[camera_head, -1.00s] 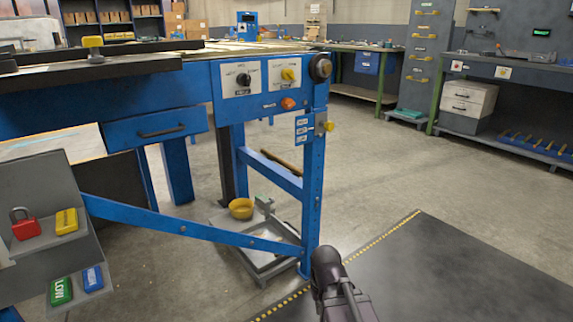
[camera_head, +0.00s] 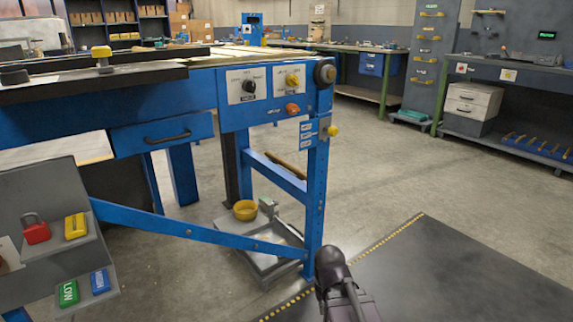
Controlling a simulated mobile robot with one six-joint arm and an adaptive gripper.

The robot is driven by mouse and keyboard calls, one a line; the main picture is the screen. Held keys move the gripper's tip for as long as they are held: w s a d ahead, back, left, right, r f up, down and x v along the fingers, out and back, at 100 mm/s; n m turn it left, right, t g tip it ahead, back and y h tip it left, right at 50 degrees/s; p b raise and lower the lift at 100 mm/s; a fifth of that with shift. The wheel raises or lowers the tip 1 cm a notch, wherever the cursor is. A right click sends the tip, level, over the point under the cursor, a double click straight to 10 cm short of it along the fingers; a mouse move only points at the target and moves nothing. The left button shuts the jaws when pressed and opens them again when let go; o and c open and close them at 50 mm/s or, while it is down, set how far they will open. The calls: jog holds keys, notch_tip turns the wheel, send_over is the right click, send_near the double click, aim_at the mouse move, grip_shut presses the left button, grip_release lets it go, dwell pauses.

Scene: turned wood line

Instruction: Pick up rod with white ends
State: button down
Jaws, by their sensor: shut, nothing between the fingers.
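I cannot make out a rod with white ends in this view. A thin brown bar (camera_head: 286,165) lies along the lower blue crossbar of the workbench, but no white ends show on it. Part of my dark arm rises from the bottom edge, right of the bench leg. The fingers of my gripper do not show.
The blue workbench (camera_head: 165,100) with knobs fills the left. A grey floor tray (camera_head: 262,262) with a yellow bowl (camera_head: 245,210) sits under it. A dark mat (camera_head: 440,275) lies at right. A blue rack (camera_head: 537,146) is at far right. The middle floor is open.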

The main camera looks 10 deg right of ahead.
notch_tip(320, 180, up, 16)
jog(key=p, duration=1.4)
jog(key=shift+f+p, duration=0.2)
jog(key=shift+p, duration=0.1)
jog(key=c, duration=0.6)
grip_release()
